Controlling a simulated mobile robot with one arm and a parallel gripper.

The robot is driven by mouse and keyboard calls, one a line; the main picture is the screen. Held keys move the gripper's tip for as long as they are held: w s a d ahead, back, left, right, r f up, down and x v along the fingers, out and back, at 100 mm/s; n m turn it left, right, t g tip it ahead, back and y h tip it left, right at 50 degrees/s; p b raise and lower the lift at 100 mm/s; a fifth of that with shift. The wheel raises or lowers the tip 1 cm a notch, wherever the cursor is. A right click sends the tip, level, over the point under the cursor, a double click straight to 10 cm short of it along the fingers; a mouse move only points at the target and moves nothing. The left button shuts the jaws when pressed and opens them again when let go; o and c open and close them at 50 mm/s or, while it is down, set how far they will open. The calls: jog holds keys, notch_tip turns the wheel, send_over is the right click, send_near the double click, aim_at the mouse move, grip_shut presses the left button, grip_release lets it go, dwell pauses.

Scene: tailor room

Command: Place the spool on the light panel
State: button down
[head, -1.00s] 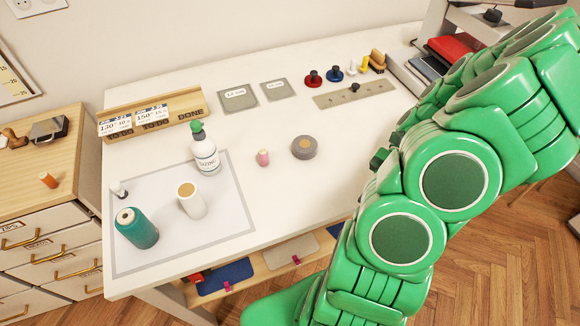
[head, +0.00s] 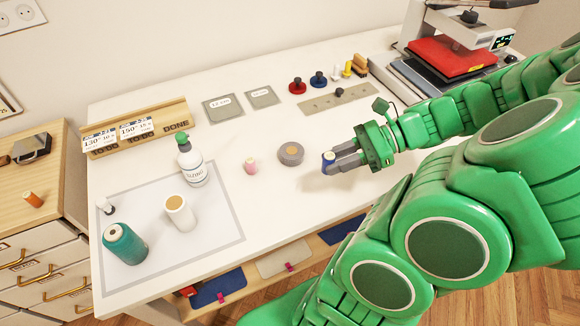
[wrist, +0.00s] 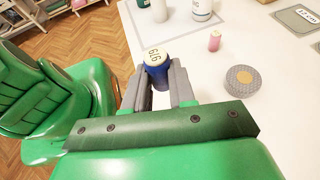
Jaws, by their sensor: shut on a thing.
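My gripper (head: 343,160) is shut on a small blue spool with a pale top (head: 328,163), held above the right-hand part of the white table. In the wrist view the spool (wrist: 157,66) sits upright between the fingertips, with a number on its top. The light panel (head: 222,250) is a pale, grey-bordered rectangle on the left of the table.
A small pink spool (head: 250,166) and a grey round tin (head: 290,153) stand between my gripper and the panel. A wooden card rack (head: 165,117) is behind the panel. A heat press (head: 455,50) stands at the back right. The table's front edge is close.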

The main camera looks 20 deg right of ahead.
jog(key=w+d+f, duration=0.1)
jog(key=w+f, duration=0.1)
jog(key=w, duration=0.1)
jog(key=w+d+f, duration=0.2)
jog(key=w+f, duration=0.1)
jog(key=w, duration=0.1)
jog(key=w+d+f, duration=0.1)
jog(key=w+f, duration=0.2)
jog(key=w, duration=0.1)
jog(key=shift+d, duration=0.25)
jog(key=shift+w+d+f, duration=0.2)
jog(key=shift+w+f, duration=0.2)
jog(key=shift+f, duration=0.2)
jog(key=shift+w+d+f, duration=0.2)
jog(key=shift+w+f, duration=0.2)
jog(key=shift+f, duration=1.4)
jog(key=c, duration=0.9)
grip_release()
jog(key=shift+f, duration=0.1)
jog(key=shift+c, duration=0.2)
